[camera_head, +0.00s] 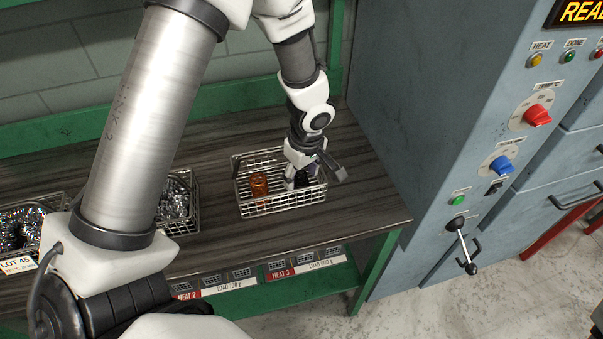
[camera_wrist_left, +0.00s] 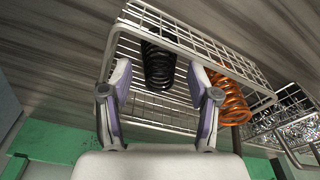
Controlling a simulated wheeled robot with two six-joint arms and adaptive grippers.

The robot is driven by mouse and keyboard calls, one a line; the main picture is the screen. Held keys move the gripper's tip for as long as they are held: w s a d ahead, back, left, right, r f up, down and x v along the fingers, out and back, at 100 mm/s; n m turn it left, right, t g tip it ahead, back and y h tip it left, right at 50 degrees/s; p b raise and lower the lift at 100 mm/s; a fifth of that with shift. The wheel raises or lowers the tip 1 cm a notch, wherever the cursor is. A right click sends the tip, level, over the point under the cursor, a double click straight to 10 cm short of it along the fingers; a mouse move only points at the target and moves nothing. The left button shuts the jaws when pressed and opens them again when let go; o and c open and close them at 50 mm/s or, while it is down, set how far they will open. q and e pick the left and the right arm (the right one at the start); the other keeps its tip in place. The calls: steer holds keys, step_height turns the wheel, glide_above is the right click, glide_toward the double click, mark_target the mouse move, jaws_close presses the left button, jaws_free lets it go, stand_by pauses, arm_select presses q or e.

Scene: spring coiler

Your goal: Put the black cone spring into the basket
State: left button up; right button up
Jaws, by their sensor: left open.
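The black cone spring (camera_wrist_left: 158,66) stands inside the wire basket (camera_wrist_left: 230,51), seen between the fingers of my left gripper (camera_wrist_left: 160,95) in the left wrist view. My left gripper is open, and its fingers are apart from the spring on both sides. In the head view my left gripper (camera_head: 303,177) reaches down into the right part of the basket (camera_head: 285,202) and mostly hides the black spring. An orange spring (camera_head: 259,186) stands in the same basket to the left; it also shows in the left wrist view (camera_wrist_left: 228,95). My right gripper is not in view.
Baskets with shiny metal pieces (camera_head: 178,198) stand to the left on the dark wooden shelf (camera_head: 345,205). A blue-grey machine (camera_head: 430,120) with knobs and a lever (camera_head: 461,240) stands close on the right. Shelf surface is clear right of the basket.

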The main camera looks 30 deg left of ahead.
mark_target(305, 184)
arm_select(q)
steer(key=shift+r, duration=0.2)
steer(key=shift+r+p, duration=0.4)
steer(key=shift+p, duration=0.35)
step_height(305, 184, up, 11)
steer(key=d, duration=0.1)
steer(key=shift+s+d+r+b, duration=0.2)
steer(key=shift+b, duration=0.2)
steer(key=shift+f, duration=0.1)
